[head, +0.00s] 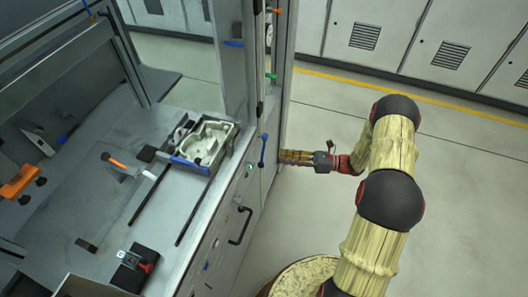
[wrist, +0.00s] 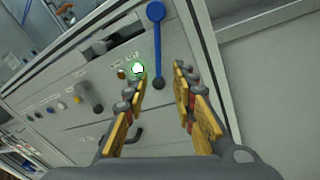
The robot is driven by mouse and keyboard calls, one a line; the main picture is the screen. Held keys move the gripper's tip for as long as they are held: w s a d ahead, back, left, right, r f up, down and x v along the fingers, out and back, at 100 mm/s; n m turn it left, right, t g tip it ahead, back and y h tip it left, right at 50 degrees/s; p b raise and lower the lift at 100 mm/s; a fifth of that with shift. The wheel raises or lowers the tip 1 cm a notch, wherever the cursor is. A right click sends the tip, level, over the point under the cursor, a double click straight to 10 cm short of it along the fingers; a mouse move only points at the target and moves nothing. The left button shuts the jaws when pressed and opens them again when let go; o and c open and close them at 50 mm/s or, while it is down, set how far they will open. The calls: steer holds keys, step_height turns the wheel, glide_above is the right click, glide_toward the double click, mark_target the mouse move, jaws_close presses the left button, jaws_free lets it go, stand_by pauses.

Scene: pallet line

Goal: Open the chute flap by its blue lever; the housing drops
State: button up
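The blue lever (wrist: 157,45) is upright on the grey cabinet front in the wrist view, its ball end at the top and a dark pivot below. It also shows in the head view (head: 263,150), beside the post. My gripper (wrist: 160,76) is open and empty. Its yellow fingers flank the lever's lower end in the picture; I cannot tell how far off the lever is. In the head view my gripper (head: 286,157) points left at the lever. A pale metal casting (head: 205,143), possibly the housing, sits in a blue-edged holder on the bench. I cannot make out the chute flap.
A green lit button (wrist: 137,69) is left of the lever. A black handle (head: 240,227) juts from the cabinet front. A metal post (head: 283,80) rises behind the lever. An orange-handled tool (head: 115,161) lies on the bench. The floor right of my arm is clear.

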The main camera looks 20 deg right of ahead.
steer(key=b+x, duration=0.2)
steer(key=x, duration=0.5)
steer(key=shift+a, duration=0.4)
steer(key=shift+c, duration=1.3)
steer(key=c, duration=0.4)
jaws_close()
